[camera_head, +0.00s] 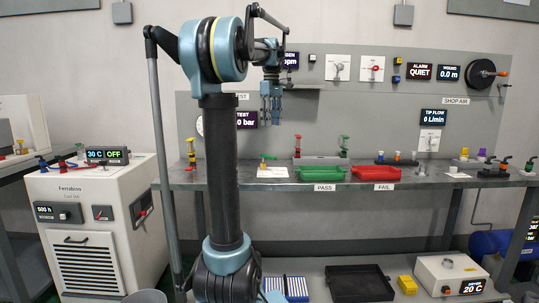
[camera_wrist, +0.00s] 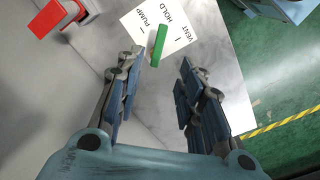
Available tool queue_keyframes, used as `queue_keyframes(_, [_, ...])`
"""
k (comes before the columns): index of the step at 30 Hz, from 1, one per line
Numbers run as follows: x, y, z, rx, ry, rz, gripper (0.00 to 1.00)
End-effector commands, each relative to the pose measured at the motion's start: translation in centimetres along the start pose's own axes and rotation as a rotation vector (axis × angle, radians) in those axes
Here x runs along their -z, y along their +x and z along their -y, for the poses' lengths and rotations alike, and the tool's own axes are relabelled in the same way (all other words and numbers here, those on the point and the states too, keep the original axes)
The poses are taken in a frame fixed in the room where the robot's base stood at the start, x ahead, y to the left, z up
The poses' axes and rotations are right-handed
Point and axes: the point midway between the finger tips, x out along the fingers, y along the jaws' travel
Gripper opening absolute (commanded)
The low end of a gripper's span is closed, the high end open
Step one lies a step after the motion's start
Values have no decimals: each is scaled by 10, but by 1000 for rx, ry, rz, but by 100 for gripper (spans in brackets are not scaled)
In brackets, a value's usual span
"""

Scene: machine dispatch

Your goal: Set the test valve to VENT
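The test valve shows as a green lever handle (camera_wrist: 159,46) over a white card (camera_wrist: 172,33) with the words PUMP, HOLD and VENT. In the head view, a white card (camera_head: 273,173) lies on the bench below my gripper (camera_head: 271,117). In the wrist view my gripper (camera_wrist: 160,82) is open and empty. Its fingers are spread either side of the handle's near end, with no clear contact.
A red block (camera_wrist: 48,19) is at the wrist view's upper left. The bench (camera_head: 226,178) carries a green tray (camera_head: 321,174) and a red tray (camera_head: 376,174) right of the card. A TEST display (camera_head: 245,119) reads 0 bar on the wall panel behind.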

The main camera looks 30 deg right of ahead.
Motion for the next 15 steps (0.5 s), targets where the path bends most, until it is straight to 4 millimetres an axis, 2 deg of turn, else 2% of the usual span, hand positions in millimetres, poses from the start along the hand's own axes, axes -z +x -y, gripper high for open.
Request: queue_keyframes(15, [0,91,0,0,0,0,35])
